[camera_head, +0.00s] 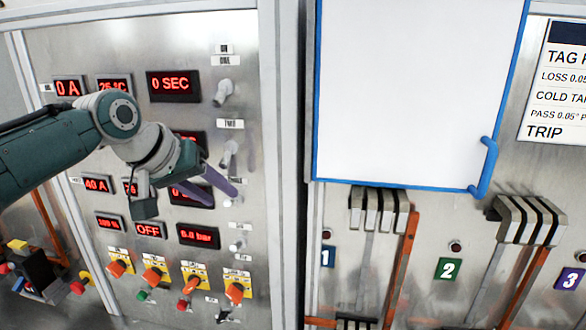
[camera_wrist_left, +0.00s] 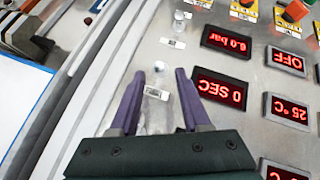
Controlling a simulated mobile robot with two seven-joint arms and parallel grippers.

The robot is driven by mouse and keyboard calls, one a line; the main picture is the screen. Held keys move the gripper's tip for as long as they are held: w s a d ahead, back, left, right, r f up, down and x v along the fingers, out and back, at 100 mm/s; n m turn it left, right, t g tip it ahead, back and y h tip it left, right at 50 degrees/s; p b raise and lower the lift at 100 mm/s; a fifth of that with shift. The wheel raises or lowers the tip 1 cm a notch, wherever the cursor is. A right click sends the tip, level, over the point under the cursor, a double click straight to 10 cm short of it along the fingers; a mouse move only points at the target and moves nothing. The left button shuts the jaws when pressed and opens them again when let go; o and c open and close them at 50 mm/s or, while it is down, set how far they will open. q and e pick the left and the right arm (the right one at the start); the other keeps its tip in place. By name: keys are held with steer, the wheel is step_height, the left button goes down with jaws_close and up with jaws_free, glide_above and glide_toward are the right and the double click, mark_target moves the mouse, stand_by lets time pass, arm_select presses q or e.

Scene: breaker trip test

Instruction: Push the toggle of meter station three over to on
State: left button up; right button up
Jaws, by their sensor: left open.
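The toggle of meter station three (camera_head: 239,202) is a small pale lever at the right of the panel's third row, just by my left fingertips in the head view. In the left wrist view, which is upside down, this toggle (camera_wrist_left: 160,67) lies between the fingertips, with a small label (camera_wrist_left: 156,93) beside it. My left gripper (camera_head: 225,195) is open, with its purple fingers around the toggle's area. It shows open in the wrist view too (camera_wrist_left: 170,74). I cannot tell whether a finger touches the toggle. My right gripper is out of view.
Toggles one (camera_head: 223,93) and two (camera_head: 229,154) are above; another toggle (camera_head: 237,245) is below. Red displays (camera_head: 173,86) fill the panel's left. Orange knobs (camera_head: 190,285) line its bottom. A blue-framed white board (camera_head: 410,90) and levers (camera_head: 525,220) stand right.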

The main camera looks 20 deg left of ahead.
arm_select(q)
steer(key=b+v, duration=0.1)
steer(key=v, duration=0.5)
steer(key=shift+s+r+b, duration=0.15)
steer(key=shift+s+b, duration=0.05)
steer(key=shift+b, duration=0.15)
stand_by(0.4)
